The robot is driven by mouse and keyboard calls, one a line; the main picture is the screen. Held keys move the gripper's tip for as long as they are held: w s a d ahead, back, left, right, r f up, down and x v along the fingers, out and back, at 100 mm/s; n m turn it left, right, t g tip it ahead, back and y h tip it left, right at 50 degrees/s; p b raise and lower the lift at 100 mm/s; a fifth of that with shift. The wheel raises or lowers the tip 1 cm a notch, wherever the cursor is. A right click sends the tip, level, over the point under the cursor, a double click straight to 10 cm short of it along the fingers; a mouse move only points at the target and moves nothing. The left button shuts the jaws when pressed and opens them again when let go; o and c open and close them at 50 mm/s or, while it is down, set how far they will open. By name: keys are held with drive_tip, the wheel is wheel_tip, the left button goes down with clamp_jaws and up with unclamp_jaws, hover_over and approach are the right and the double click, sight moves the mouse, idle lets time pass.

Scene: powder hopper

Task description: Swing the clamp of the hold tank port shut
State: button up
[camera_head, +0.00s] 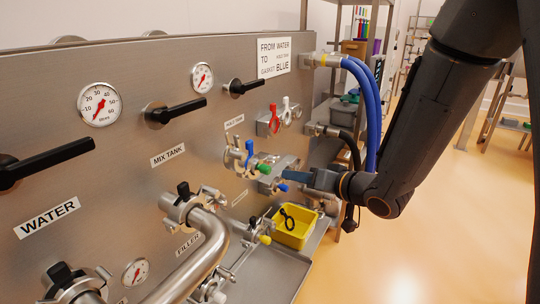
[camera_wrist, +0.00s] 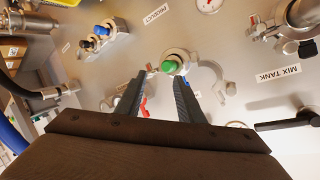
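The hold tank port (camera_wrist: 176,62) is a round metal fitting on the panel, with a green knob (camera_wrist: 168,67) standing out in front of it. In the head view the green knob (camera_head: 264,169) is below and right of the small HOLD TANK label (camera_head: 234,121). A curved metal clamp arm (camera_wrist: 214,76) stands swung out beside the port in the wrist view, apart from the fitting. My gripper (camera_wrist: 160,80) is open, with its two fingers spread below the green knob and nothing seen between them. In the head view my gripper (camera_head: 288,175) partly hides what is behind it.
A rack with blue and dark knobs (camera_wrist: 100,38) is at upper left in the wrist view. A bent steel pipe (camera_head: 205,255) and a yellow bin (camera_head: 292,228) lie below. Blue hoses (camera_head: 368,100) hang near my arm. A black lever (camera_wrist: 284,125) is on the panel.

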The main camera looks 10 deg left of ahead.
sight(243, 155)
drive_tip(key=s+a+r+n+g+y+p, duration=0.1)
drive_tip(key=s+a+r+g+y+p, duration=0.15)
drive_tip(key=s+a+r+y, duration=0.4)
drive_tip(key=b+x, duration=0.2)
drive_tip(key=x, duration=0.6)
drive_tip(key=shift+w+a+r, duration=0.1)
drive_tip(key=shift+w+a, duration=0.2)
drive_tip(key=shift+a+r, duration=0.1)
drive_tip(key=shift+a, duration=0.05)
drive_tip(key=shift+r, duration=0.15)
